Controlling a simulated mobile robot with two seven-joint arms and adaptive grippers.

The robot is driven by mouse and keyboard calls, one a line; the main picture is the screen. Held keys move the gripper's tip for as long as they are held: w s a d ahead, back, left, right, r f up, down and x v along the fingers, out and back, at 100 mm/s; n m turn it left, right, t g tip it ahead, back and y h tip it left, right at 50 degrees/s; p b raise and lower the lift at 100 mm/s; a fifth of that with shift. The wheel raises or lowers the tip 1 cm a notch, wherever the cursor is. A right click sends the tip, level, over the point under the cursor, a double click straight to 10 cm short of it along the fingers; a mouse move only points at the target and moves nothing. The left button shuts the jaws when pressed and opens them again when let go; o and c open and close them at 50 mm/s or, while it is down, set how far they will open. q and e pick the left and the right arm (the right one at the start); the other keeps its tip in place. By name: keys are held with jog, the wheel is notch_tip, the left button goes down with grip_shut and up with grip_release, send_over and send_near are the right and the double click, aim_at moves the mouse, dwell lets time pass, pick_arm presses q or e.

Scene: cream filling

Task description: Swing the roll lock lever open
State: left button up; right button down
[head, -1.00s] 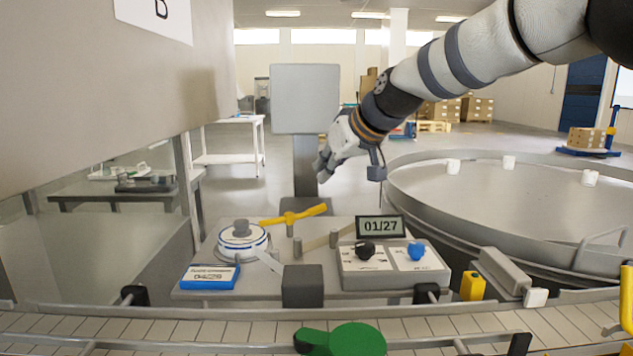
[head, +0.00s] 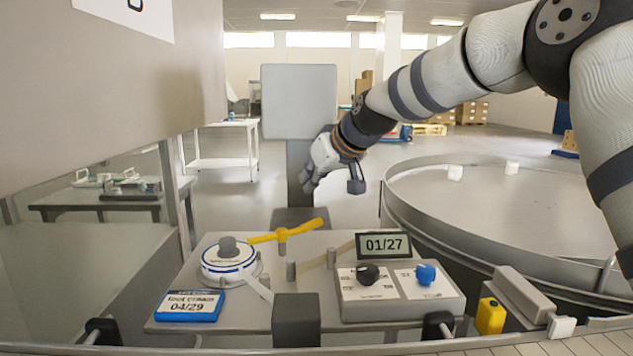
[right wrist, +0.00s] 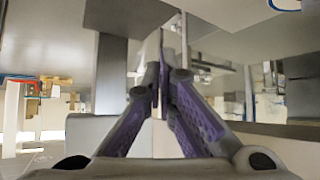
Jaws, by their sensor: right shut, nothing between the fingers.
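The yellow lever (head: 287,232) lies across the top of a short post on the grey table, angled up to the right. Beside its left end stands the white label roll (head: 229,259) with a grey hub cap, its pale strip running to the right. My right gripper (head: 306,188) is in the air above and behind the lever, apart from it. Its fingers are shut and empty in the right wrist view (right wrist: 164,72). My left gripper is not in view.
A date display (head: 383,245) reading 01/27 and a box with a black knob (head: 369,273) and a blue knob (head: 426,274) stand right of the lever. A blue-edged sign (head: 190,306) lies front left. A grey panel on a column (head: 299,102) stands behind.

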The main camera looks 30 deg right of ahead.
jog(key=f, duration=0.5)
jog(key=shift+w+p, duration=0.25)
jog(key=shift+p, duration=0.1)
jog(key=shift+s+f, duration=0.1)
jog(key=shift+f, duration=0.35)
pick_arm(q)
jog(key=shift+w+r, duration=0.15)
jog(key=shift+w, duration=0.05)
